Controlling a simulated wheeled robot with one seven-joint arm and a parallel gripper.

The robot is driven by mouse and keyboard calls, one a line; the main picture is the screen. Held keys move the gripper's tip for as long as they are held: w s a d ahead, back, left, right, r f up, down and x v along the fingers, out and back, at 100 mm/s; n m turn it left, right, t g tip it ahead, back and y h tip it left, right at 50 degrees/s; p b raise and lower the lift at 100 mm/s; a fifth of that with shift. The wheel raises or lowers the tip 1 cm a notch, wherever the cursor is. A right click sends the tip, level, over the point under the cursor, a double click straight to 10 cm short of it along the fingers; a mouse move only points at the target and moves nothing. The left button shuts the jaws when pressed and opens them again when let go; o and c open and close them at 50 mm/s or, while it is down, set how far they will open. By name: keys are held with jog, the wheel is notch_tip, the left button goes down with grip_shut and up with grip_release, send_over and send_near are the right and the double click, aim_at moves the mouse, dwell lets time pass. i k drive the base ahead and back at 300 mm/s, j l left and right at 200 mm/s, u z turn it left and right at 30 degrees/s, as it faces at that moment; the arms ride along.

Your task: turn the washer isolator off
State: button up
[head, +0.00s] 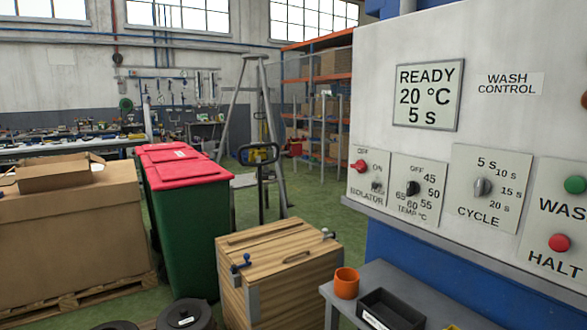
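The washer isolator (361,166) is a red knob on a white plate at the left end of the wash control panel (410,40). OFF is printed above the knob and ON to its right, with ISOLATOR below. Which mark the knob points to is too small to tell. A small dark round part sits at the plate's lower right. The display (429,96) reads READY, 20 °C, 5 s. My gripper is not in view.
Right of the isolator are a black temperature knob (412,188), a grey cycle knob (482,187), a green button (575,184) and a red HALT button (560,243). Below, a grey bench (440,297) holds an orange cup (346,283) and black tray (391,311). A wooden crate (290,270) stands left.

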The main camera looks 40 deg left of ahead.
aim_at(361, 166)
jog(key=u, duration=1.1)
